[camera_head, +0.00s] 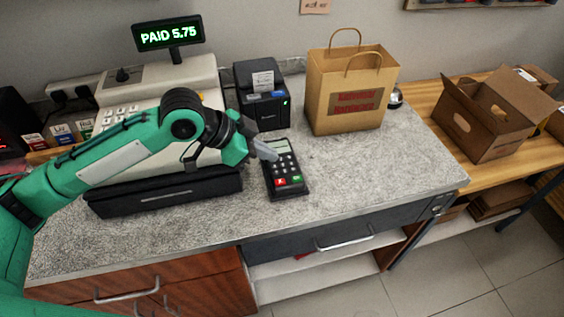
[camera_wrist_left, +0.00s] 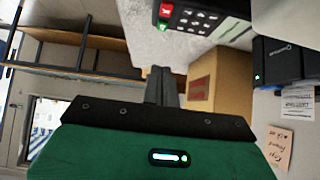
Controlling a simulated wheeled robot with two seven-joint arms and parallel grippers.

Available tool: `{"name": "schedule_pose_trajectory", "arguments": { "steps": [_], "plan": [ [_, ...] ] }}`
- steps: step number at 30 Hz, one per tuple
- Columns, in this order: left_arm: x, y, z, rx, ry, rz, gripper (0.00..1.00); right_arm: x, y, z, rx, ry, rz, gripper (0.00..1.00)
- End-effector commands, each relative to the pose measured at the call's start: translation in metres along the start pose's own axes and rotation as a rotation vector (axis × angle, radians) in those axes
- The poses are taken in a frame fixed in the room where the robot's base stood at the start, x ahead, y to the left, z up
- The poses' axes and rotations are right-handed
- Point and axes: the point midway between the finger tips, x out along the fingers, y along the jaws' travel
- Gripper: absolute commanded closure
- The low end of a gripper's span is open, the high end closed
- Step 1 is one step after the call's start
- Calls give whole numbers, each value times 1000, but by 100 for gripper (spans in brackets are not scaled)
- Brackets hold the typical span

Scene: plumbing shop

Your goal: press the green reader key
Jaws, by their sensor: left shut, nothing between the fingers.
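The card reader (camera_head: 286,180) is a small black keypad device on the grey counter, with a red key at its lower left and the green reader key (camera_head: 297,179) at its lower right. My left gripper (camera_head: 274,156) is shut and empty, its fingertips at or above the reader's upper left part near the small screen; I cannot tell if they touch. In the left wrist view the reader shows at the top with the green key (camera_wrist_left: 163,25) and red key, beyond the shut fingers (camera_wrist_left: 162,85). My right gripper is not in view.
A display (camera_head: 168,35) reads PAID 5.75 above the cash register (camera_head: 160,82). A black receipt printer (camera_head: 262,95) stands behind the reader. A brown paper bag (camera_head: 345,90) stands to the right. The counter (camera_head: 390,170) right of the reader is clear.

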Motion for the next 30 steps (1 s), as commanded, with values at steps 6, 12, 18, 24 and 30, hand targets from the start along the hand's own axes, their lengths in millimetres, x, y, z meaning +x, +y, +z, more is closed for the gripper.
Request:
{"name": "schedule_pose_trajectory", "arguments": {
  "steps": [6,12,18,24,30],
  "plan": [
    [-23,-1,-1,1,1,-1,100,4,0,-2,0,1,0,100],
    [-26,0,-2,1,1,0,100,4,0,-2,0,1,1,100],
    [-26,0,-2,1,2,-1,100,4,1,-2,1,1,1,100],
    [-26,0,-2,1,2,0,100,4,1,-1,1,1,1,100],
    [-26,0,-2,1,2,-1,100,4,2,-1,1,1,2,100]
  ]
}}
